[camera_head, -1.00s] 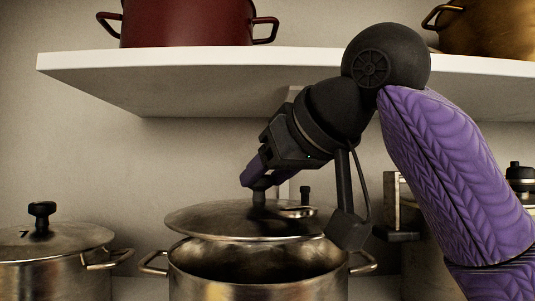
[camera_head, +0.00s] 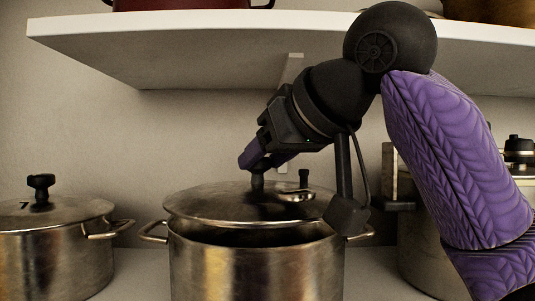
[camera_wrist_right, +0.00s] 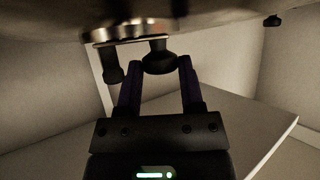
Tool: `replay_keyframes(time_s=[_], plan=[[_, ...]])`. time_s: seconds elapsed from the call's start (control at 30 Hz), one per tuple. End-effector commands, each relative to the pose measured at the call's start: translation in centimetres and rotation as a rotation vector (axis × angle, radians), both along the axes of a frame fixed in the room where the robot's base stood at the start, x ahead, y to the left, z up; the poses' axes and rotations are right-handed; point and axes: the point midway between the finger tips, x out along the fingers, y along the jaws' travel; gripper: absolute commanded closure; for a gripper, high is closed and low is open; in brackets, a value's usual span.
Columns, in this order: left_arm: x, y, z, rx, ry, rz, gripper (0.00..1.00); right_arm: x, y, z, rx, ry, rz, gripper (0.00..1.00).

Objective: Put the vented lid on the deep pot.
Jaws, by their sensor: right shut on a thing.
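The vented lid (camera_head: 212,207) is a round metal lid with a black knob (camera_head: 257,180) and a small black-topped vent fitting (camera_head: 303,182). My right gripper (camera_head: 254,160) is shut on the lid's knob; its two fingers (camera_wrist_right: 160,75) show on either side of the knob in the right wrist view. The deep pot (camera_head: 255,272) is a metal pot with two side handles, directly below the lid. The lid hangs just above the pot's rim, with a dark gap showing at the front. The far rim is hidden by the lid. My left gripper is out of view.
A lidded metal pot (camera_head: 55,255) stands close on the left. Another metal pot (camera_head: 420,262) stands at the right, partly behind my arm. A white shelf (camera_head: 190,60) carrying a red pot (camera_head: 190,4) runs above. The wall behind is plain.

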Motion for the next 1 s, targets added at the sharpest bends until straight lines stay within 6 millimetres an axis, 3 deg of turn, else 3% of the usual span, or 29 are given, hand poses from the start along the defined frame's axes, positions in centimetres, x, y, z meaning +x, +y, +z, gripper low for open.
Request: replay_keyframes(time_s=[1.0], plan=[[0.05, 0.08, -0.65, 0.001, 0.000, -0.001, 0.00, -0.02, -0.01, -0.89, 0.000, -0.002, 0.000, 1.00]])
